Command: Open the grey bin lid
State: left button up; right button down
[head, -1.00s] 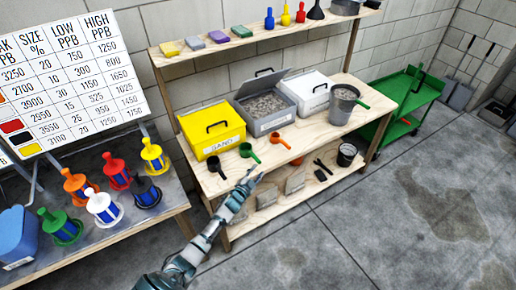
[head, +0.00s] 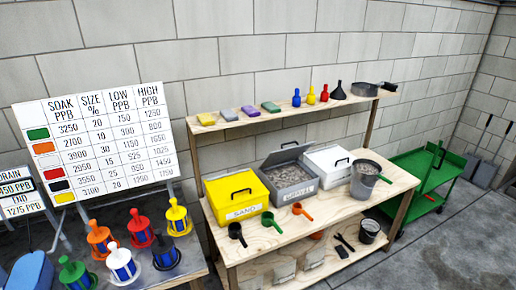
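The grey bin (head: 291,187) stands on the wooden bench between a yellow bin and a white bin. Its grey lid (head: 283,153) is raised and tilted back at the rear, with a dark handle on top. Grey gravel-like material (head: 287,174) shows inside. The front label is partly readable. Neither of my grippers is in the head view.
The yellow sand bin (head: 236,196) and white bin (head: 330,168) have their lids down. Black, green and orange scoops (head: 272,222) lie along the bench front. A grey bucket (head: 364,183) stands at the right. A filter table (head: 190,262) is at the left.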

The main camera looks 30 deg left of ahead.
aim_at(283, 156)
jog(key=i+u, duration=0.15)
jog(key=u, duration=0.3)
jog(key=i+l+u, duration=0.15)
jog(key=u, duration=0.35)
jog(key=i+l+u, duration=0.15)
jog(key=u, duration=0.3)
jog(key=i+l+u, duration=0.1)
jog(key=l+u, duration=0.15)
jog(key=u, duration=0.2)
